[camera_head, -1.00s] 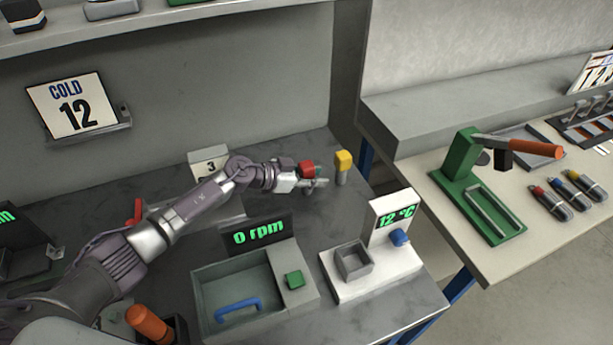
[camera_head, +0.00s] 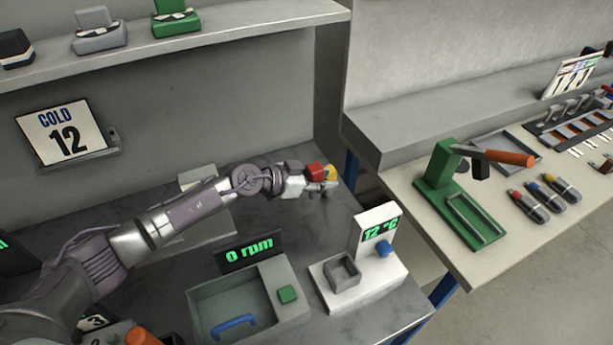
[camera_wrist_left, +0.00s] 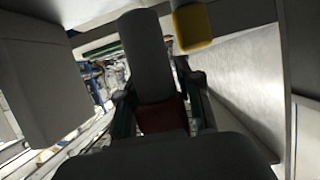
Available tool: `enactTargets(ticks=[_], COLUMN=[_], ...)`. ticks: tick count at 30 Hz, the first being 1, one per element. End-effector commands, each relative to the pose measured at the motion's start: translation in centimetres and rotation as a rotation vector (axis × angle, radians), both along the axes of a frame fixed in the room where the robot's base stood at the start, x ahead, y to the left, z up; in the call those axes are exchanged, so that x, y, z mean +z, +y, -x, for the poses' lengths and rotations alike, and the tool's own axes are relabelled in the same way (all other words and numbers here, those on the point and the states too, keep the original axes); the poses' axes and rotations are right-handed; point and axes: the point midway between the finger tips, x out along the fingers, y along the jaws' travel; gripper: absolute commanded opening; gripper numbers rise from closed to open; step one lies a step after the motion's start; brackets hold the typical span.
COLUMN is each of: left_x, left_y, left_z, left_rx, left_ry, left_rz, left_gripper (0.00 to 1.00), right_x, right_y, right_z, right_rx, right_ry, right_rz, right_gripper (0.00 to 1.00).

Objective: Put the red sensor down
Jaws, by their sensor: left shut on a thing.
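The red sensor (camera_head: 315,171) is a small red block held in my left gripper (camera_head: 325,185) above the back right part of the grey bench. It also shows as a dark red block between the fingers in the left wrist view (camera_wrist_left: 163,118). My left gripper is shut on it. A yellow-capped piece (camera_head: 331,174) shows right beside the fingertips in the head view, partly covered by them. In the left wrist view the yellow cap (camera_wrist_left: 192,27) is clear of the red block. I cannot tell whether the gripper touches it. My right gripper is not in view.
Below the arm are a grey box with a blue handle (camera_head: 235,322) by the "0 rpm" display (camera_head: 249,254), and a white "12 °C" station (camera_head: 379,238) with a small grey cup (camera_head: 343,274). A second bench (camera_head: 440,240) is at right.

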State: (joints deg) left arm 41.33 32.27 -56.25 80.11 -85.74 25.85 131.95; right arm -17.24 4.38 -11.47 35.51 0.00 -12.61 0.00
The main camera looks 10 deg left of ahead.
Motion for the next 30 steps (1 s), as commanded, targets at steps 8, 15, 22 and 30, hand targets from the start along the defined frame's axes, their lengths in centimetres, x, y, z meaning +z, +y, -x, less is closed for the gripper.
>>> enactTargets(ticks=[8, 15, 22, 30], left_x=[3.0, 3.6, 3.9, 7.3], left_y=[-4.1, -5.5, -5.8, -4.0], left_z=[1.3, 1.7, 2.4, 6.4], left_rx=[-0.003, -0.001, -0.006, -0.027], left_ry=[-0.001, 0.0, 0.001, 0.0], left_rz=[0.003, 0.002, 0.003, 0.005], left_gripper=[0.0, 0.0, 0.0, 0.0], right_x=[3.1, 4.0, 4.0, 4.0], right_y=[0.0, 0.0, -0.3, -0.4], right_z=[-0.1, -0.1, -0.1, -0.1], right_rx=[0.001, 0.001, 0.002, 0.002], right_ry=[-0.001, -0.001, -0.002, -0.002], right_rz=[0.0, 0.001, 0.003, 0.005], right_gripper=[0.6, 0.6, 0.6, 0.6])
